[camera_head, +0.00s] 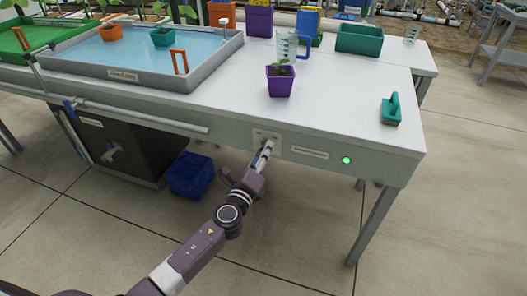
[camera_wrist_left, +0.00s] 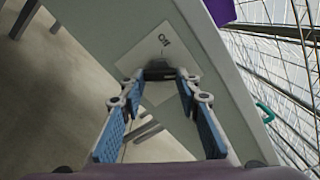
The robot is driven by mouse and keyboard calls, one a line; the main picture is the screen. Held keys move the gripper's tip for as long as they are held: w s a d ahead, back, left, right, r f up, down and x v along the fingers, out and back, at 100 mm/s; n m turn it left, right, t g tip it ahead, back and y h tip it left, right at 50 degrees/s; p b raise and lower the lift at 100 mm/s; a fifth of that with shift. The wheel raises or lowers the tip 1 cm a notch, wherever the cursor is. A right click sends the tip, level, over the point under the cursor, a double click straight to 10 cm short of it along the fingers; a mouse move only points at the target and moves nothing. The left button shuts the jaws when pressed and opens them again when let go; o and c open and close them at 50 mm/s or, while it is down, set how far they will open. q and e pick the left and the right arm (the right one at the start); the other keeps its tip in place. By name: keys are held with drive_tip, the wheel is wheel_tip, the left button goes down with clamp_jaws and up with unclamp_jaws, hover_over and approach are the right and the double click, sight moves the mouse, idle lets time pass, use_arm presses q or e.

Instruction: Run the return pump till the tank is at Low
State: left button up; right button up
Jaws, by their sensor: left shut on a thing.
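A pale switch plate (camera_head: 268,135) sits on the front apron of the white bench. A green lamp (camera_head: 346,160) is lit to the right on the apron. A dark tank (camera_head: 130,140) with a grey tap stands under the bench; no level can be read on it. A shallow grey tray (camera_head: 130,76) of blue water sits on top. My right gripper is out of view.
A blue bin (camera_head: 190,175) stands on the floor left of my arm. A purple plant pot (camera_head: 280,82), a clear jug (camera_head: 287,46), a teal trough (camera_head: 359,39) and a teal handled tool (camera_head: 391,110) are on the bench. The floor at right front is clear.

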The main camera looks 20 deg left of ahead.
use_arm(q)
drive_tip(key=shift+f+m, duration=0.1)
drive_tip(key=shift+m, duration=0.9)
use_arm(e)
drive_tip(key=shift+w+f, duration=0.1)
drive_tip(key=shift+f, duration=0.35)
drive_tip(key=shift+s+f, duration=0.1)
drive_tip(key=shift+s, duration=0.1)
use_arm(q)
drive_tip(key=o, duration=1.2)
drive_tip(key=shift+c, duration=0.2)
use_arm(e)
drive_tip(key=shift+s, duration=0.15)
use_arm(q)
drive_tip(key=shift+s, duration=0.1)
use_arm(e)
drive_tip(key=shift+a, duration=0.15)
use_arm(q)
drive_tip(key=s, duration=1.1)
drive_tip(key=shift+s+a, duration=0.25)
drive_tip(key=shift+s, duration=0.15)
